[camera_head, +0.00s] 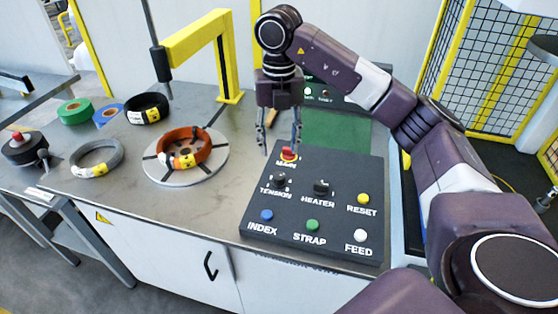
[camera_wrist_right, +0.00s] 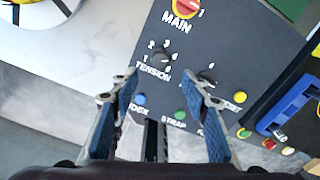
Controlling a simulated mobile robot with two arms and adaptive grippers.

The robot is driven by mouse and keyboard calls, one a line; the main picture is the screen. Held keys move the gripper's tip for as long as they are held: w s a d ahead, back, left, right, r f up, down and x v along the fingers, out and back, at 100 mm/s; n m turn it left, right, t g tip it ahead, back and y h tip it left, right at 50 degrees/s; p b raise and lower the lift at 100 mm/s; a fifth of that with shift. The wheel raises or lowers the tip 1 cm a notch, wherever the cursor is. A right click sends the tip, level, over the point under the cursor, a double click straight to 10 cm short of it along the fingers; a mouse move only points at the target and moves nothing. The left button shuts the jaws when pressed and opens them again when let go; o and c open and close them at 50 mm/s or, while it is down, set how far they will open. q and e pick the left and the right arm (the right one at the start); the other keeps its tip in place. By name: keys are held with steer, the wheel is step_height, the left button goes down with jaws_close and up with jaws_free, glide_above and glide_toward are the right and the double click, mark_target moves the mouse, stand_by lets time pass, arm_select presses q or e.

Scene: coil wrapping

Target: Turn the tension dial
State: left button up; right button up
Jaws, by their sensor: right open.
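The black tension dial (camera_head: 282,181) is on the dark control panel (camera_head: 345,215), upper left, above the TENSION label. In the right wrist view the tension dial (camera_wrist_right: 160,58) has numbers around it and lies ahead of the fingertips, a little left of the gap's middle. My right gripper (camera_head: 279,143) is open and empty, pointing down above the panel's back edge near the red MAIN switch (camera_head: 288,154). In the right wrist view my right gripper (camera_wrist_right: 163,82) shows both blue-padded fingers apart, touching nothing visible. My left gripper is not in view.
The black heater knob (camera_head: 322,187) sits right of the tension dial. Reset, index, strap and feed buttons surround them. An orange coil (camera_head: 186,148) lies on a round turntable (camera_head: 160,172) beside a yellow arm post (camera_head: 222,60). Other coils lie at the left of the bench.

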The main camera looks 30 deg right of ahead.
steer(key=shift+r, duration=1.25)
